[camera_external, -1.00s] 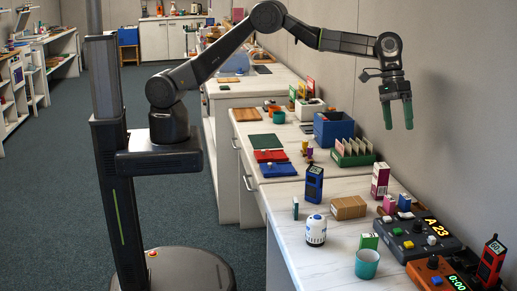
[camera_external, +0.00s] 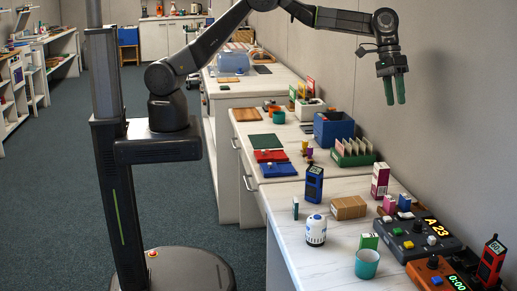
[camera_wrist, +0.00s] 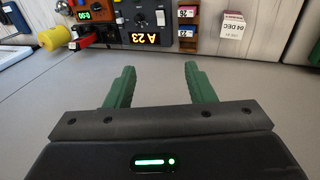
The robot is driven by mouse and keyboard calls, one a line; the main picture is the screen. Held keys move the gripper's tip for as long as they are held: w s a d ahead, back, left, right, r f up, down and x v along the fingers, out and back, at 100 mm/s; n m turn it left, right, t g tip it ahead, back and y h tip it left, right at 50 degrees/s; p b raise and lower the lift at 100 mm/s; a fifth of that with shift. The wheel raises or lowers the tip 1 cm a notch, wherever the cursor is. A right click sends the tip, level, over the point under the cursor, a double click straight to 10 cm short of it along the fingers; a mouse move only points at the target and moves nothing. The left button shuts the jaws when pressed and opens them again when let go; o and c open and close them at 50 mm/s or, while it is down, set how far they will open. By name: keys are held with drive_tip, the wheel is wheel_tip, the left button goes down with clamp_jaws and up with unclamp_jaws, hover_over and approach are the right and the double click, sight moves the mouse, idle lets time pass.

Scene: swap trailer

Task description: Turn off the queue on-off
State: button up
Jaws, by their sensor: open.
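The queue unit (camera_external: 420,241) is a dark box with a lit display reading "A 23". It stands on the near counter at the right, with several small coloured controls on its top. It also shows at the top of the wrist view (camera_wrist: 145,20), its display upside down. I cannot tell which control is the on-off or how it is set. My gripper (camera_external: 396,94) has green fingers pointing down, high above the counter near the wall. In the wrist view my gripper (camera_wrist: 160,76) is open and empty, its fingers apart from the queue unit.
An orange timer unit (camera_external: 436,268) and a red handheld meter (camera_external: 490,262) stand beside the queue unit. The wall (camera_external: 450,120) is close behind the counter.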

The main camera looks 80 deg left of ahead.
drive_tip(key=shift+d+f, duration=0.1)
drive_tip(key=shift+d, duration=0.3)
drive_tip(key=c, duration=0.4)
drive_tip(key=shift+m+t+h, duration=0.3)
drive_tip(key=shift+m+h, duration=0.3)
drive_tip(key=shift+h, duration=0.2)
drive_tip(key=d, duration=0.1)
drive_tip(key=d+b, duration=0.1)
drive_tip(key=d+f, duration=0.1)
drive_tip(key=d, duration=0.1)
drive_tip(key=shift+s+d, duration=0.1)
drive_tip(key=shift+s, duration=0.15)
clamp_jaws()
drive_tip(key=s+d+f+m+t+h+b, duration=0.1)
drive_tip(key=d+f+t+h+b, duration=0.15)
drive_tip(key=d, duration=0.55)
drive_tip(key=d+f+t+h+b, duration=0.1)
drive_tip(key=d+t+h+b, duration=0.2)
drive_tip(key=d, duration=0.4)
drive_tip(key=s+a+f+n+t+y+b, duration=0.1)
drive_tip(key=s+a+f+t+y+b, duration=0.1)
drive_tip(key=f, duration=0.5)
drive_tip(key=s+a+f+n+t+y+b, duration=0.1)
drive_tip(key=s+a+f+t+y+b, duration=0.1)
drive_tip(key=a+f+y, duration=0.5)
drive_tip(key=shift+s+f+y+b, duration=0.5)
drive_tip(key=shift+s+y+b, duration=0.1)
drive_tip(key=shift+s+y, duration=0.45)
